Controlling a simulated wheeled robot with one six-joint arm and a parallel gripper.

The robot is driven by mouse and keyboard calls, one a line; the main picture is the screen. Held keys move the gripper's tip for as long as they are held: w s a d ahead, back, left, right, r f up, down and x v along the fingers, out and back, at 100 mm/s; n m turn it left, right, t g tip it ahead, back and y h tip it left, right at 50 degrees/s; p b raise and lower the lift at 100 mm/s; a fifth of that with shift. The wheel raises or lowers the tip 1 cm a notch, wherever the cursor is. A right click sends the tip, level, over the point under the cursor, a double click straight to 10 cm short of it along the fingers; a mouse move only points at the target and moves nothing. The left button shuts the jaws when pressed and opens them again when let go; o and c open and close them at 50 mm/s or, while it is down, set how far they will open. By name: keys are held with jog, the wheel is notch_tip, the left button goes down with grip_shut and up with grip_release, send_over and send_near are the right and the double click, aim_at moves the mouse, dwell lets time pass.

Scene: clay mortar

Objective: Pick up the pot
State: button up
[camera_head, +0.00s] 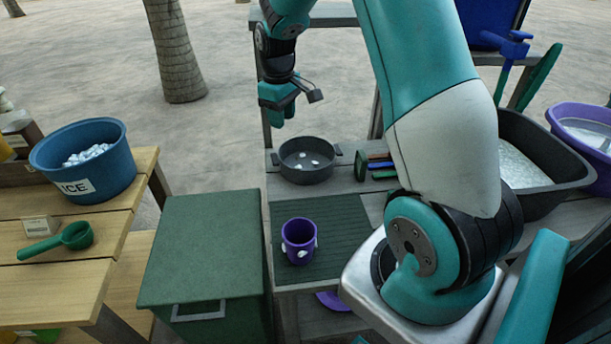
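The pot (308,178) is dark grey and round with a small handle on each side. It stands upright on the grey slatted table near the back edge, with a few white pieces inside. My gripper (279,118) is teal and hangs above and slightly left of the pot, apart from it. Its fingers point down and are seen small and partly from the side, so their opening is unclear. I see nothing held in it.
A purple cup (299,243) with white spots stands on a dark green ribbed mat (340,215) in front of the pot. Coloured blocks (380,166) lie right of the pot. A green box (205,255), blue ice bucket (110,170) and dark tub (545,200) stand around.

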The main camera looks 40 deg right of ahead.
notch_tip(320, 180, down, 3)
jog(key=d, duration=0.2)
send_over(292, 167)
notch_tip(292, 167, down, 10)
jog(key=shift+d+f+p, duration=0.15)
jog(key=shift+f+p, duration=0.75)
jog(key=shift+f, duration=2.05)
grip_shut()
